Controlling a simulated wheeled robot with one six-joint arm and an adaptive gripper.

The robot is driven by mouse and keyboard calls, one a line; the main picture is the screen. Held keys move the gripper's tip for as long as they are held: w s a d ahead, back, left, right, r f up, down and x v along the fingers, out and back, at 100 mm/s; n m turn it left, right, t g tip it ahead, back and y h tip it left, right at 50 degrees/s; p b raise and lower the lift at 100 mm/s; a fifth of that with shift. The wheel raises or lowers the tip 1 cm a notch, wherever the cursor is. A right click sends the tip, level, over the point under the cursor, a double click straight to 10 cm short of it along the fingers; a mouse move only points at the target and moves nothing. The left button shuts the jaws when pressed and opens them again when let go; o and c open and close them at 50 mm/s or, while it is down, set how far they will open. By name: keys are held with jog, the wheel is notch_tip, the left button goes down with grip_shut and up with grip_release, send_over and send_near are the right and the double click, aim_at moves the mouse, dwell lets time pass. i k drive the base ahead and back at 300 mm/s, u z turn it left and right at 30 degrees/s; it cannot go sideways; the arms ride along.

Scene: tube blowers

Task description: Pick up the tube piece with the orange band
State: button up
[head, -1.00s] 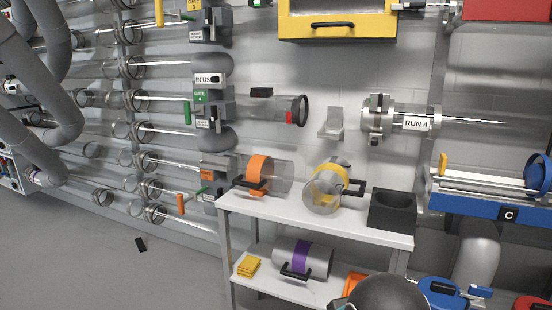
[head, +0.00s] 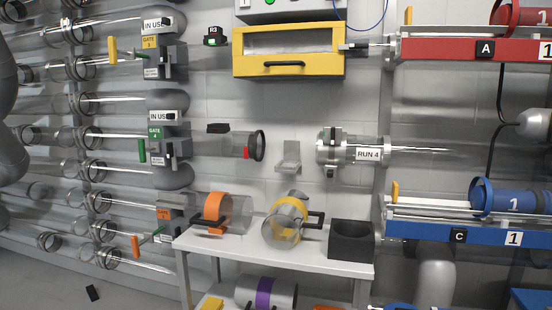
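The tube piece with the orange band (head: 218,206) lies on its side at the left end of the white shelf's top in the head view. It is clear, with a black handle (head: 209,221) on its near left side. To its right, and apart from it, lies a tube piece with a yellow band (head: 288,208), also with a black handle. My gripper is not in view.
A black open box (head: 351,241) stands at the right end of the white shelf top (head: 325,264). A purple-banded tube (head: 264,293) lies on the shelf below. A RUN 4 pipe fitting (head: 352,149) juts from the wall above.

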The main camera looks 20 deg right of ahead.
aim_at(219, 212)
jog(key=u, duration=1.9)
jog(key=i, duration=1.7)
jog(key=z, duration=2.05)
